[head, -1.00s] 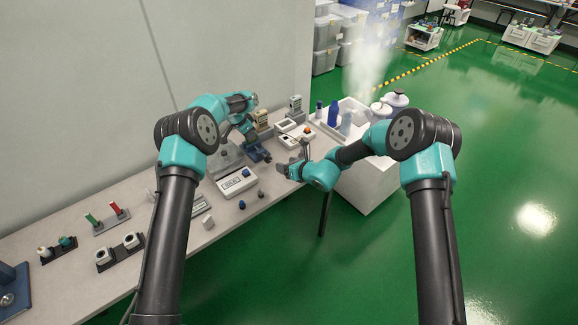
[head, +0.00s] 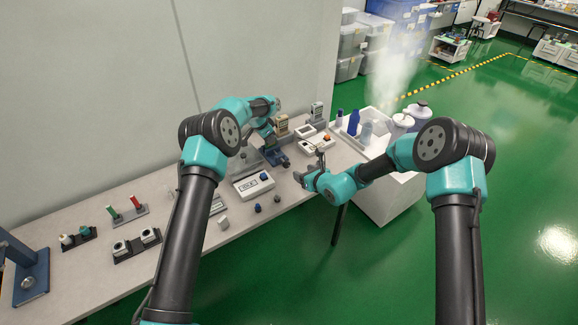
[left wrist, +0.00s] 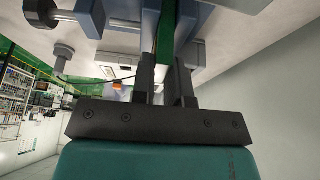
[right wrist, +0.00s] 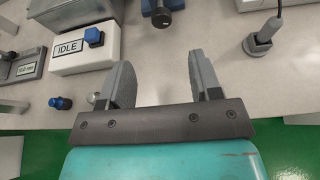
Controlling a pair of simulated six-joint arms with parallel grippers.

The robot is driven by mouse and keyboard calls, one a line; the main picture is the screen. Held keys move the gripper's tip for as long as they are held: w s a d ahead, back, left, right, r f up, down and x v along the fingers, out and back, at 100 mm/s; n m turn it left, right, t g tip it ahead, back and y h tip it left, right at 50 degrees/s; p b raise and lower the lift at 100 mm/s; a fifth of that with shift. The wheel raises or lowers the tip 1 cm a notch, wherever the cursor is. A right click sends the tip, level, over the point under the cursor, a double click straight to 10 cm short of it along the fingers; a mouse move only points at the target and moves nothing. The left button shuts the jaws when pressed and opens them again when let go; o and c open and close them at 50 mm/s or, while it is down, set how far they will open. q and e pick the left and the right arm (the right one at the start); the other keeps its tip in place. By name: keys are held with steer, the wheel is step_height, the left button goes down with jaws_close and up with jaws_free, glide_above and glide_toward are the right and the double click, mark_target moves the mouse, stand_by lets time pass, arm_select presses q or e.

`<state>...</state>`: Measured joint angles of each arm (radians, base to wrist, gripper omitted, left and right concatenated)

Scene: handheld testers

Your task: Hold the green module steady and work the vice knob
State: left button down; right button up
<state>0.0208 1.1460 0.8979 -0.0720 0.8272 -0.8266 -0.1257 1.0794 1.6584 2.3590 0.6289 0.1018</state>
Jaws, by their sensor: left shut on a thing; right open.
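The green module (left wrist: 167,35) stands between the blue jaws (left wrist: 187,22) of the vice in the left wrist view. My left gripper (left wrist: 167,75) is shut on it. In the head view the blue vice (head: 277,158) sits on the table below my left gripper (head: 268,140), whose fingertips and the module are hard to make out there. The vice knob (right wrist: 161,17) shows at the top of the right wrist view, ahead of my right gripper (right wrist: 160,72). My right gripper (head: 311,171) is open and empty, apart from the knob, near the table's front edge.
A white IDLE box (right wrist: 85,52) with a blue button is left of my right gripper. A small blue knob (right wrist: 60,103) lies near the table edge, and a grey probe stand (right wrist: 260,42) is at right. A white bin with bottles (head: 385,125) stands beyond.

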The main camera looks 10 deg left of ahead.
mark_target(288, 165)
steer(key=shift+s, duration=0.15)
steer(key=shift+a, duration=0.1)
stand_by(0.3)
steer(key=x, duration=1.2)
steer(key=shift+d, duration=0.2)
steer(key=shift+c, duration=0.4)
steer(key=c, duration=0.9)
steer(key=shift+o, duration=0.2)
steer(key=shift+w+d+m+g+y, duration=0.15)
steer(key=shift+m+g+y, duration=0.4)
steer(key=shift+m, duration=0.85)
